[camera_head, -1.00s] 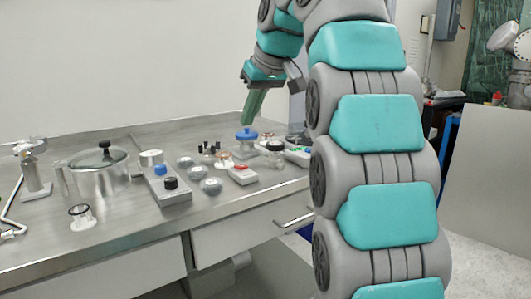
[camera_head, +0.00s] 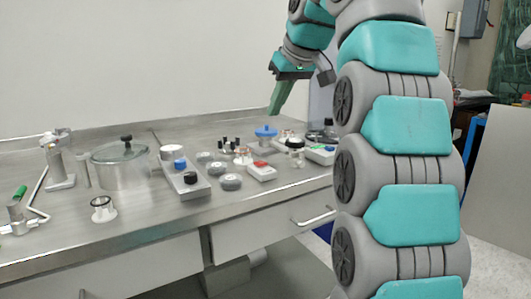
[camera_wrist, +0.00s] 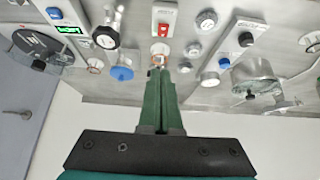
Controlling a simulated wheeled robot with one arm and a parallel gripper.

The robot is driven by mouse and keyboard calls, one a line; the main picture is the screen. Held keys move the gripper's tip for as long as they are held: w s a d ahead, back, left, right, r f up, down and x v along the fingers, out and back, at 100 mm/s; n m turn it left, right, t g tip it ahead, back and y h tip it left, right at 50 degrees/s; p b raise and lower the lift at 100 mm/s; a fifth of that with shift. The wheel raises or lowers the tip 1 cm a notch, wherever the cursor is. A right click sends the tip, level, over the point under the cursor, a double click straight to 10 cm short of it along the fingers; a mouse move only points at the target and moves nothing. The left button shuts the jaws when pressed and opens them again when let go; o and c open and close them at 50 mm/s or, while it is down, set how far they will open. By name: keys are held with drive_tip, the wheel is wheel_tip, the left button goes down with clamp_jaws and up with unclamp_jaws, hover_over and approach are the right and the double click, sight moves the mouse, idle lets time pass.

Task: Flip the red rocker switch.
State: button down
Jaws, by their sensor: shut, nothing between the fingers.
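The red rocker switch (camera_head: 260,164) sits on a small light-grey box (camera_head: 262,174) on the steel bench, near its front edge. In the wrist view, the red rocker (camera_wrist: 163,30) is on its white-grey housing near the top middle. My gripper (camera_head: 273,112) points down above the bench, behind the switch and apart from it in the head view. Its green fingers (camera_wrist: 160,72) are together and hold nothing. In the wrist view the fingertips lie below the switch, over a small clear-and-copper part (camera_wrist: 159,56).
Grey round knobs (camera_head: 230,182), a box with blue and black buttons (camera_head: 186,178) and a lidded pot (camera_head: 121,168) are to the left.

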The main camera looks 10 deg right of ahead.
drive_tip(key=shift+w+a+f, duration=0.15)
drive_tip(key=shift+f, duration=0.05)
drive_tip(key=b, duration=0.2)
hover_over(264, 162)
wheel_tip(264, 162, down, 8)
drive_tip(key=shift+a, duration=0.1)
drive_tip(key=shift+s+f, duration=0.3)
drive_tip(key=shift+f, duration=0.2)
drive_tip(key=shift+s+f, duration=0.2)
drive_tip(key=shift+f, duration=1.05)
drive_tip(key=shift+f, duration=0.1)
